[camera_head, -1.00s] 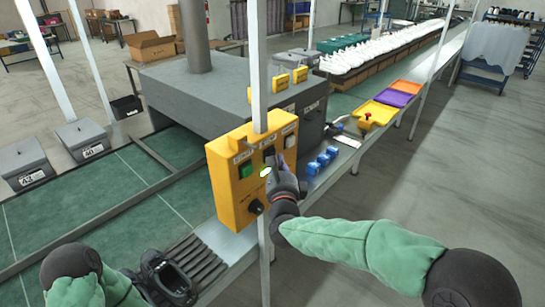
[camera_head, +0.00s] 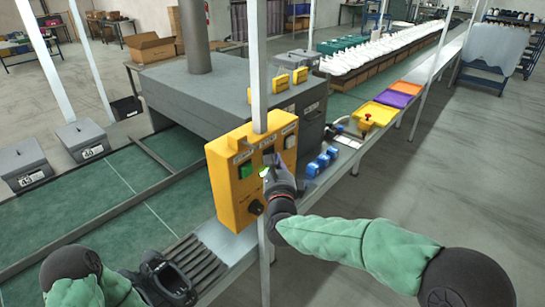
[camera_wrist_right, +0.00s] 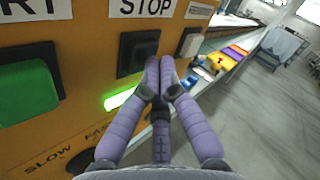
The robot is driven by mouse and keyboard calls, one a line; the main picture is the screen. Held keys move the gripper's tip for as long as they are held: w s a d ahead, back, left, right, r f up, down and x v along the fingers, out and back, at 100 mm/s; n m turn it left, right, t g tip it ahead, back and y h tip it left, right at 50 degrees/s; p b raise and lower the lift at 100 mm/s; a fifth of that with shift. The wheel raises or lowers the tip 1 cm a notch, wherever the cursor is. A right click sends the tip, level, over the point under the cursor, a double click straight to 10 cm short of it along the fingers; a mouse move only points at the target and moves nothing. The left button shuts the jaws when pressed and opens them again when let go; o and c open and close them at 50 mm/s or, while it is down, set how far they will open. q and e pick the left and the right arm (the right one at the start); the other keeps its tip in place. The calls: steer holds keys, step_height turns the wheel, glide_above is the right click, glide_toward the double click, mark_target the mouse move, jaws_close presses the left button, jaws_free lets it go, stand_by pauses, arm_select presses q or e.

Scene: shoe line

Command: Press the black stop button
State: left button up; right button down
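The black stop button (camera_wrist_right: 138,50) sits under the STOP label on the yellow control box (camera_head: 229,192). It also shows in the head view (camera_head: 268,152), partly covered by my right gripper. My right gripper (camera_wrist_right: 164,64) is shut and empty, with its fingertips together at the lower right edge of the black button. I cannot tell whether they touch it. My left gripper (camera_head: 168,279) is low at the left in the head view, away from the box; its finger opening is unclear.
A green button (camera_wrist_right: 28,88) is left of the stop button and a white one (camera_wrist_right: 190,42) is right. A lit green lamp (camera_wrist_right: 118,98) is below. A post (camera_head: 259,70) stands close to the box. Blue items (camera_head: 322,162) lie on the line's edge.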

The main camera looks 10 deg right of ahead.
steer(key=shift+w+a, duration=0.1)
stand_by(0.6)
steer(key=shift+s+d+b, duration=0.6)
steer(key=shift+s+b, duration=0.15)
steer(key=s+d+b, duration=0.1)
steer(key=s, duration=0.1)
steer(key=s+d+b, duration=0.1)
steer(key=s+d, duration=0.1)
steer(key=shift+b, duration=0.4)
steer(key=shift+f, duration=0.1)
stand_by(0.3)
